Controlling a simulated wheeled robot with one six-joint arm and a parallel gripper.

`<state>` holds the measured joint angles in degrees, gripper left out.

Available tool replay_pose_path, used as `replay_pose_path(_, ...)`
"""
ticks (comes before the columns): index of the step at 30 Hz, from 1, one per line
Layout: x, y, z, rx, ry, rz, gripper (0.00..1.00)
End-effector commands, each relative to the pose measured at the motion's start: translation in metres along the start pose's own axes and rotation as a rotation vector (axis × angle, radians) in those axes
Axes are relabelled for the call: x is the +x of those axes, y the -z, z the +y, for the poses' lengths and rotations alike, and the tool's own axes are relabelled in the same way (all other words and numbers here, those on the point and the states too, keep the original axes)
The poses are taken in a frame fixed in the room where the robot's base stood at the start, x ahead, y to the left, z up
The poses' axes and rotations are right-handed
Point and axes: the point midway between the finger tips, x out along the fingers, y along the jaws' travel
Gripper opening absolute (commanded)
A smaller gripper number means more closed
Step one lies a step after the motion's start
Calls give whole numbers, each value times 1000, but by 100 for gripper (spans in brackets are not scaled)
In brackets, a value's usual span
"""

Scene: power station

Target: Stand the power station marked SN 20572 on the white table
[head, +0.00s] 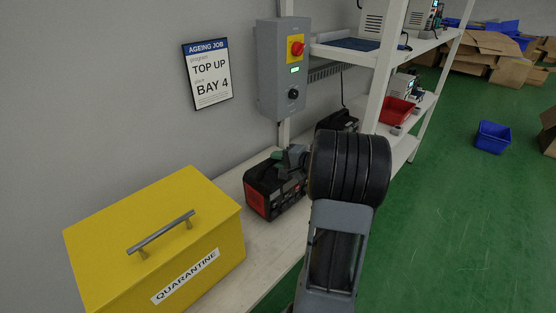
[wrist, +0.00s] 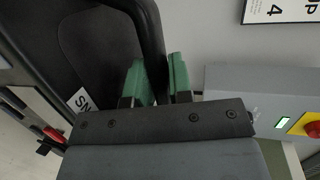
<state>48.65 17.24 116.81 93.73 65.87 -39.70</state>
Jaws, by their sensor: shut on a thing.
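A black power station with a red end (head: 258,197) is at the bench, right of the yellow box. My gripper (head: 284,160) is over its top, and its green fingers (wrist: 158,80) are shut on its black handle in the wrist view. The black body (wrist: 97,48) fills the left of that view. A white label (wrist: 80,100) on it shows "SN"; the number is hidden. I cannot tell whether its base touches the bench. Another dark unit (head: 338,121) stands farther back, partly hidden by my arm. No table clearly apart from the pale bench (head: 228,284) shows.
A yellow QUARANTINE box (head: 180,240) stands at the bench's left. A grey control box (head: 283,68) and an ageing job sign reading TOP UP, BAY 4 (head: 208,76) are on the wall. A white shelf post (head: 388,65) stands near my arm. Green floor (head: 460,220) is open at right.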

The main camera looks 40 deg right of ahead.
Motion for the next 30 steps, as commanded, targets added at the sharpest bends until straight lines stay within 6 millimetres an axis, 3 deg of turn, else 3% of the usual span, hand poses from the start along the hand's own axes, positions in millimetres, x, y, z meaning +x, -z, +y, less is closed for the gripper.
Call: replay_pose_path(30,1,1,2,-7,9,1,0)
